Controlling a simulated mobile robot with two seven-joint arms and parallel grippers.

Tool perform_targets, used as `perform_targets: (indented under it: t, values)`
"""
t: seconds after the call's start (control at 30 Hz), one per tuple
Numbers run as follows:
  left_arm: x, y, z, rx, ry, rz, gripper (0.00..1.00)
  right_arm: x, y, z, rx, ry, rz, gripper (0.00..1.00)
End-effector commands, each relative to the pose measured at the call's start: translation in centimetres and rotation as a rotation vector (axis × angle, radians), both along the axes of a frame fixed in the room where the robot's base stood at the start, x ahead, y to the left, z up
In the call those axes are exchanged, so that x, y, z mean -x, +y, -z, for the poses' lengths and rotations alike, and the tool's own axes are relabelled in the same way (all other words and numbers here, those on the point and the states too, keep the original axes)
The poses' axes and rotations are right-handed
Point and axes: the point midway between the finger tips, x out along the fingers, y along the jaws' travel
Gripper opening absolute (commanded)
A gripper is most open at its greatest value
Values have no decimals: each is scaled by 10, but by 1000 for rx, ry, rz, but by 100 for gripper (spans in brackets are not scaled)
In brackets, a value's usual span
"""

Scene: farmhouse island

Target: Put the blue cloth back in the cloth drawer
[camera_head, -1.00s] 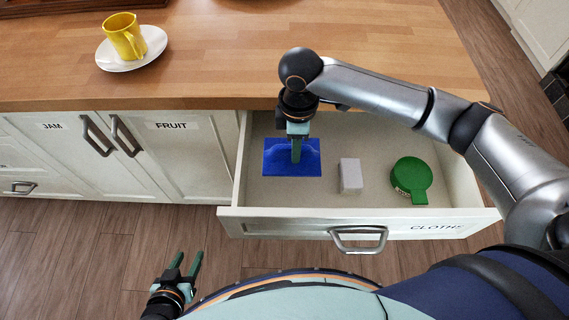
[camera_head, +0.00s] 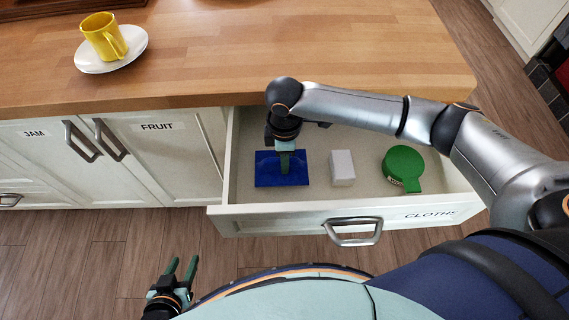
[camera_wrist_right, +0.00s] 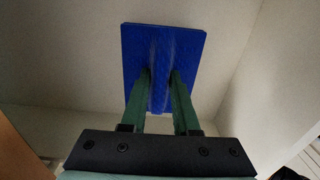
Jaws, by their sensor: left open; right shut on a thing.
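The blue cloth (camera_head: 265,171) is in the left part of the open drawer labelled CLOTHS (camera_head: 290,212). My right gripper (camera_head: 285,165) reaches down into the drawer and is shut on the cloth. In the right wrist view the cloth (camera_wrist_right: 190,50) has a raised ridge along its middle between the two green fingers (camera_wrist_right: 160,95). I cannot tell whether the cloth touches the drawer floor. My left gripper (camera_head: 181,270) is open and empty, low over the floor in front of the cabinets.
A white block (camera_head: 343,167) and a green round object with a tab (camera_head: 403,164) lie in the drawer, right of the cloth. A yellow cup (camera_head: 103,36) stands on a white saucer (camera_head: 140,40) on the wooden counter (camera_head: 220,60). Shut JAM and FRUIT cupboards are left of the drawer.

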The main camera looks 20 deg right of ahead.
Motion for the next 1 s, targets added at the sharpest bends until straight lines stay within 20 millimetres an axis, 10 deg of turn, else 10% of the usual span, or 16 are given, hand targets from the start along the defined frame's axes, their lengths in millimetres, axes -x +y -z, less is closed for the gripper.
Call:
perform_targets:
  t: [0.6, 0.63, 1.0]
  values:
    - [-1, 0, -11, 0, -3, 1, 48, 0, 0, 29, 0, 0, 0, 0]
    - [-1, 0, -11, 0, -3, 1, 48, 0, 0, 29, 0, 0, 0, 30]
    - [-1, 0, -11, 0, -3, 1, 48, 0, 0, 29, 0, -1, 0, 59]
